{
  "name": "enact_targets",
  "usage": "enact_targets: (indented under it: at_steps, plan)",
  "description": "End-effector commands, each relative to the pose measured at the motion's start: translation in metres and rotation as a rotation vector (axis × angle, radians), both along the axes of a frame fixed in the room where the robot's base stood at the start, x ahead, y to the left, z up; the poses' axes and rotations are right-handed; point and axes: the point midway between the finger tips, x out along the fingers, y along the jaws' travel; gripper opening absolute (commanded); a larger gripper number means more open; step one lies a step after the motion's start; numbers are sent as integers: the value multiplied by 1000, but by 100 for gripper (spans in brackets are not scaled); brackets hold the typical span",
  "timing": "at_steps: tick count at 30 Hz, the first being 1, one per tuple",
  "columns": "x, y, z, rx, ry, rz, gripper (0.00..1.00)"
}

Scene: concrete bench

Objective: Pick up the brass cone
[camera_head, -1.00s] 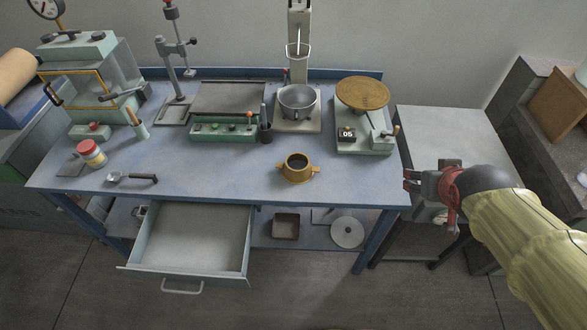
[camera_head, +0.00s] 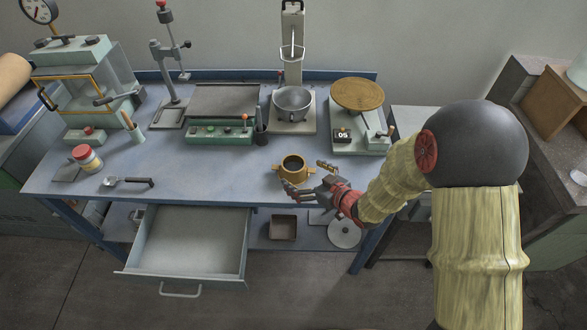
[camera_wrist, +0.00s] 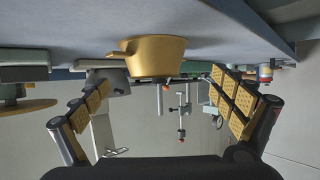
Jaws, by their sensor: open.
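The brass cone (camera_head: 293,173) is a hollow, wide-mouthed brass piece with side lugs, standing near the front edge of the blue bench. In the wrist view the brass cone (camera_wrist: 152,60) appears upside down, above the middle of the gap between the fingers. My gripper (camera_head: 307,178) has reached in from the right and is close to the cone's front right side. In the wrist view my gripper (camera_wrist: 158,95) has its two padded fingers spread wide with nothing held between them. I cannot tell whether a finger touches the cone.
An open drawer (camera_head: 190,240) juts out below the bench at the left. A metal bowl (camera_head: 293,101) on a stand and a scale with a brass pan (camera_head: 357,95) are behind the cone. A spoon (camera_head: 125,182) lies left. The bench left of the cone is clear.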

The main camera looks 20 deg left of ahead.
Motion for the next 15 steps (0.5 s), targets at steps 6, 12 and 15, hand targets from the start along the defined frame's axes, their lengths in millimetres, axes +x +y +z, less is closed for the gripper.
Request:
enact_targets:
  at_steps: [6,12,15]
  plan:
    - [12,13,-8,0,-1,-2,96]
    - [30,28,-18,-1,-1,-1,96]
    - [37,39,-23,-2,0,-1,96]
